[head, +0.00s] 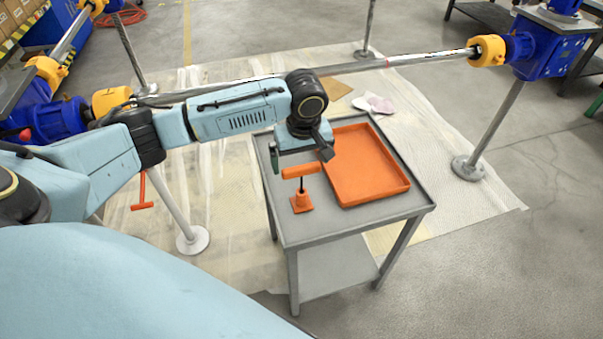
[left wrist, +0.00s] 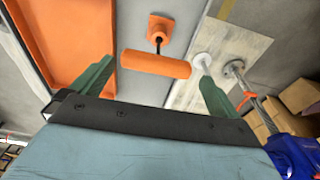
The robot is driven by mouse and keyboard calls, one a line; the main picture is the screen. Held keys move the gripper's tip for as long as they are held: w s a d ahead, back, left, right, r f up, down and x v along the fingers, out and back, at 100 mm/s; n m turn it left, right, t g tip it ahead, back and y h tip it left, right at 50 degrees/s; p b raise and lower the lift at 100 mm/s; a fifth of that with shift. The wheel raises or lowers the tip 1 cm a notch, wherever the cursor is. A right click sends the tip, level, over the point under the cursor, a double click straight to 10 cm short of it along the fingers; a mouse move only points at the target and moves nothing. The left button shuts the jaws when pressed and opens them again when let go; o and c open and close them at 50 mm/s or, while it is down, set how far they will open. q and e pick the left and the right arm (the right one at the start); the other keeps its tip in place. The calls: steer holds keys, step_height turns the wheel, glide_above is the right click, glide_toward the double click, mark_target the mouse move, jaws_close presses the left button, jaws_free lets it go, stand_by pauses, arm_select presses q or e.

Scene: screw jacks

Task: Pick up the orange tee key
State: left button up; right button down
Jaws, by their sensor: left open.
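The orange tee key (head: 300,172) stands upright with its stem down in a small orange holder (head: 302,204) on the grey table. Its crossbar is at the top. My left gripper (head: 302,158) is open just above the crossbar. In the left wrist view, the tee key's crossbar (left wrist: 156,65) lies across the space between the two green fingers of my left gripper (left wrist: 157,86), a little beyond their tips. I cannot tell whether a finger touches it. The holder (left wrist: 160,28) shows beyond it. My right gripper is not in view.
An empty orange tray (head: 368,168) lies on the grey table (head: 335,225), right of the holder. A long metal bar (head: 410,60) runs behind the table between blue jacks (head: 545,45). Another orange T-shaped piece (head: 142,206) shows at the left.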

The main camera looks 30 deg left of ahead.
mark_target(302, 167)
arm_select(q)
steer(key=shift+f, duration=0.75)
steer(key=shift+w+f, duration=0.15)
steer(key=shift+f, duration=0.3)
steer(key=f, duration=0.1)
steer(key=f+b, duration=0.1)
steer(key=f, duration=0.2)
steer(key=shift+w+a+f+b, duration=0.25)
steer(key=shift+w+b, duration=0.05)
steer(key=shift+b, duration=0.1)
steer(key=shift+f, duration=0.15)
steer(key=shift+c, duration=0.3)
steer(key=c, duration=1)
steer(key=shift+c, duration=0.2)
steer(key=shift+r, duration=0.35)
step_height(302, 167, up, 9)
steer(key=shift+f+p, duration=0.15)
steer(key=shift+p, duration=0.95)
steer(key=shift+r, duration=0.35)
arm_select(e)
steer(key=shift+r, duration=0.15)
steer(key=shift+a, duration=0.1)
